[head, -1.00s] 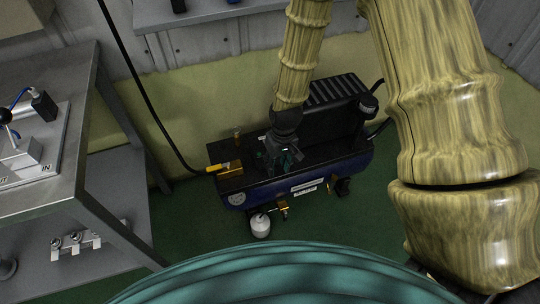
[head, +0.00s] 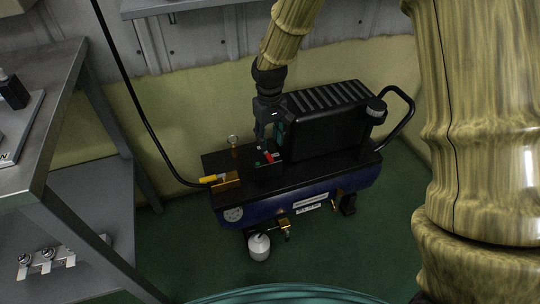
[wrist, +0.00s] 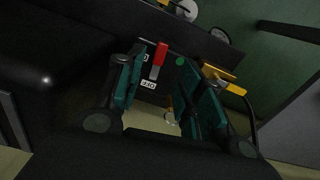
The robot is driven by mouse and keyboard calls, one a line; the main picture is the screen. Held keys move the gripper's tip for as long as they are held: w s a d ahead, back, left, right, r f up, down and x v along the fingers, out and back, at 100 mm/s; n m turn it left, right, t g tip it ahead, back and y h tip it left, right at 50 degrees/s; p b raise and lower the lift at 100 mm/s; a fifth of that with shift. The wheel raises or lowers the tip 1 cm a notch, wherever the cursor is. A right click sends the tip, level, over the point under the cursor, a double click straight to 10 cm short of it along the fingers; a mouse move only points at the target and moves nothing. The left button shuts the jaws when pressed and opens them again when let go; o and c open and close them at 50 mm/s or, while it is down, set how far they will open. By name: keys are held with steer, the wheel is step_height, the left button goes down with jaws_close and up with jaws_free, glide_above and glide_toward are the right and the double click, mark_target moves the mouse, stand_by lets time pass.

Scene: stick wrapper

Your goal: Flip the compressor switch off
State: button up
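The compressor has a blue tank (head: 262,211) and a black top plate, and stands on the floor in the head view. Its red switch lever (head: 268,157) is on the top plate, left of the ribbed black motor housing (head: 325,118). In the wrist view the red lever (wrist: 160,53) shows between my fingers, with an OFF label (wrist: 149,85) near its grey end and a second label partly hidden by the left finger. My gripper (head: 266,143) is just above and behind the lever. In the wrist view its teal-padded fingers are apart and nothing is gripped; contact with the lever cannot be told.
A yellow-handled brass valve (head: 225,181) with a black hose is left of the switch. A small gauge (head: 234,140) stands behind it. The motor housing is close on the gripper's right. A grey metal table (head: 60,165) stands at the left.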

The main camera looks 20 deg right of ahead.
mark_target(270, 157)
step_height(270, 157, down, 7)
steer(key=shift+b, duration=1)
jaws_close()
